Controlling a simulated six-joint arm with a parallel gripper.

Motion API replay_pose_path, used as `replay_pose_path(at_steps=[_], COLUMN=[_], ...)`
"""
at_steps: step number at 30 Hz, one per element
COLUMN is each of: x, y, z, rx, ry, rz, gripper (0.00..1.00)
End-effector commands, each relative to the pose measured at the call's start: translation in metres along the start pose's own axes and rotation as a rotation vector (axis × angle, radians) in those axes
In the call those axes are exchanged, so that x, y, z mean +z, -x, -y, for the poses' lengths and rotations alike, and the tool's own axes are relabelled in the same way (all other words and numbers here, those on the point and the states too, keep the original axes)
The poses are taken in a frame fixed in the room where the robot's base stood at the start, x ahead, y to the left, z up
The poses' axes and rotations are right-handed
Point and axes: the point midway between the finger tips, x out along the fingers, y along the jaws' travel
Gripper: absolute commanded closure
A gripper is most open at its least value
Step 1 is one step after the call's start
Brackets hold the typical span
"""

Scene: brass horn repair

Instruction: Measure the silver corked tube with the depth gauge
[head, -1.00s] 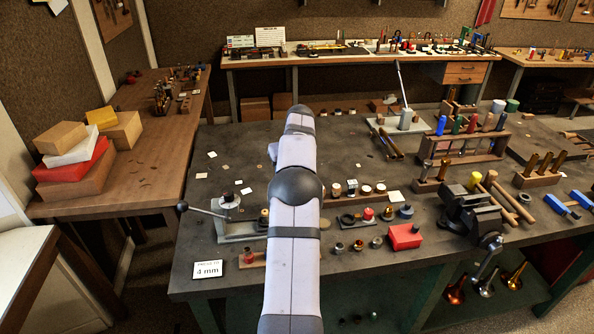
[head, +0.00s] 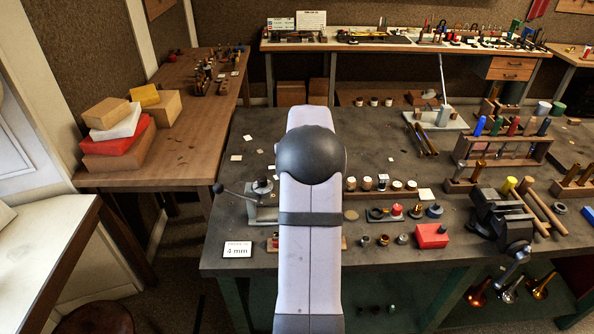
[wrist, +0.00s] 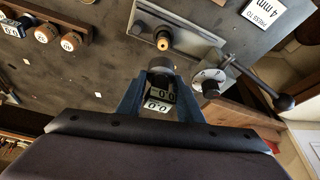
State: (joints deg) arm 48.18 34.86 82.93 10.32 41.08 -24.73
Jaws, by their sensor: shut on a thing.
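My gripper (wrist: 159,98) is in the wrist view, its two blue fingers shut on the depth gauge (wrist: 160,94), a small dark device with displays reading 0.0. A round grey end of the gauge points away from me. Just beyond it, apart in the picture, is a dark round piece with an orange-brown centre (wrist: 163,42) on the grey press base. I cannot tell whether this is the silver corked tube. In the head view my arm hides the gripper and gauge.
The lever press (wrist: 209,78) with its dial and black-knobbed handle stands right of the gripper; it also shows in the head view (head: 262,190). A "4 mm" card (head: 237,250) lies near the bench's front edge. A wooden rack (head: 352,195) of labelled pieces and a red block (head: 431,236) are to the right.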

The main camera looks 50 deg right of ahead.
Motion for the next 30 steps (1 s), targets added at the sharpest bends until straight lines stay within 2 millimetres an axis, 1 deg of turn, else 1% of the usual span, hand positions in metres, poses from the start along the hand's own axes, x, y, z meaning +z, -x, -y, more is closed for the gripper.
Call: replay_pose_path(at_steps=[6,11,30], x=[0.000,0.002,0.017], y=[0.000,-0.004,-0.041], z=[0.000,-0.001,0.000], rx=[0.000,0.000,0.000], ry=[0.001,0.001,0.001], rz=[-0.002,-0.001,-0.001], gripper=[0.95,0.95,0.95])
